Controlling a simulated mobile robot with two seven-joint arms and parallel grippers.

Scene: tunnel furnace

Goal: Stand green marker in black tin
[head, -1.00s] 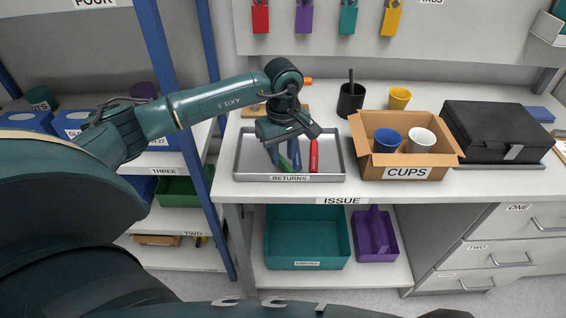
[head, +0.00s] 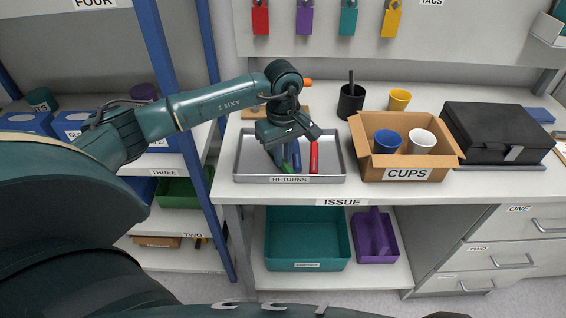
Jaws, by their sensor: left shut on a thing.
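The green marker (head: 287,168) is in the grey returns tray (head: 241,165) on the bench, mostly hidden by my left gripper. My left gripper (head: 283,157) points down into the tray and is shut on the green marker. A blue marker (head: 297,158) and a red marker (head: 314,157) lie just right of it in the tray. The black tin (head: 349,104) stands upright behind the cardboard box, with a dark stick-like item standing in it. My right gripper is out of view.
The cardboard cups box (head: 407,174) holds a blue cup (head: 387,141) and a white cup (head: 422,141). A yellow cup (head: 399,99) stands right of the tin. A black case (head: 497,132) is at the right. A wooden block (head: 258,112) is behind the tray.

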